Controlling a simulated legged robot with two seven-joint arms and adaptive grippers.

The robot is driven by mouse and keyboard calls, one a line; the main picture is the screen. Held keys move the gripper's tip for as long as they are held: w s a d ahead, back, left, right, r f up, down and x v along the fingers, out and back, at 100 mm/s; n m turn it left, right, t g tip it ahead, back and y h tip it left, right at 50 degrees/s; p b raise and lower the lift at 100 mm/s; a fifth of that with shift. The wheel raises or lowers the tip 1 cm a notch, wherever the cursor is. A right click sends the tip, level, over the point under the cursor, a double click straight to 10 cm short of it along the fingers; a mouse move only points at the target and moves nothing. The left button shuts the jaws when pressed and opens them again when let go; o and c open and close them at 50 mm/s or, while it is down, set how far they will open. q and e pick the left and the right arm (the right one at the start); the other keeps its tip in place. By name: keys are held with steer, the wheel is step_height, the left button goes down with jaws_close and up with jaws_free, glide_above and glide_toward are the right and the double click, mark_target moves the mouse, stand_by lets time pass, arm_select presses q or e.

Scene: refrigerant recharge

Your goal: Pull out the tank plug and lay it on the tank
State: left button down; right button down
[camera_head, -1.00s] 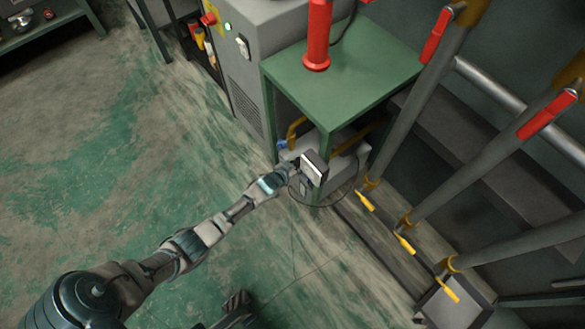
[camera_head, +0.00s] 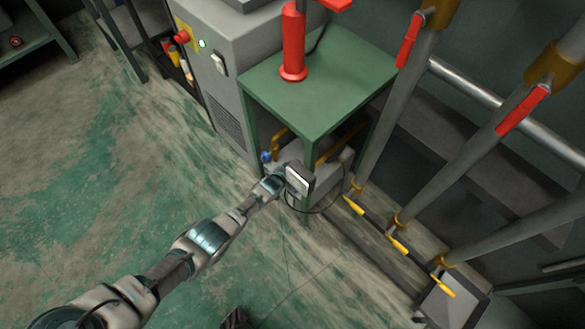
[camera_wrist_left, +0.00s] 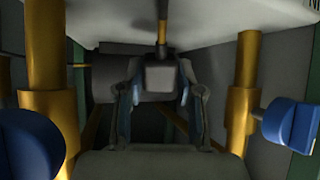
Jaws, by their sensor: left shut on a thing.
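The pale grey tank (camera_head: 333,168) sits low under the green table in the head view, partly hidden by the table and my arm. My left gripper (camera_head: 287,182) is at its near side; its fingertips are hard to make out there. In the left wrist view, my left gripper (camera_wrist_left: 160,85) is shut on a small grey block, which I take to be the tank plug (camera_wrist_left: 160,73). A dark and brass rod stands directly above the block. I cannot tell whether the plug is still seated. My right gripper is not clearly in view.
The green table (camera_head: 325,85) above the tank bears a red cylinder (camera_head: 293,45). Brass pipes with a left blue knob (camera_wrist_left: 30,145) and right blue knob (camera_wrist_left: 290,125) flank the gripper. Grey pipes with yellow levers (camera_head: 398,245) stand to the right. The floor at left is clear.

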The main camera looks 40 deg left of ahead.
arm_select(q)
steer(key=c, duration=0.7)
jaws_free()
steer(key=shift+d, duration=0.1)
steer(key=shift+o, duration=0.2)
steer(key=shift+s+r, duration=0.25)
steer(key=shift+s, duration=0.2)
steer(key=shift+v, duration=3.2)
steer(key=shift+r, duration=0.1)
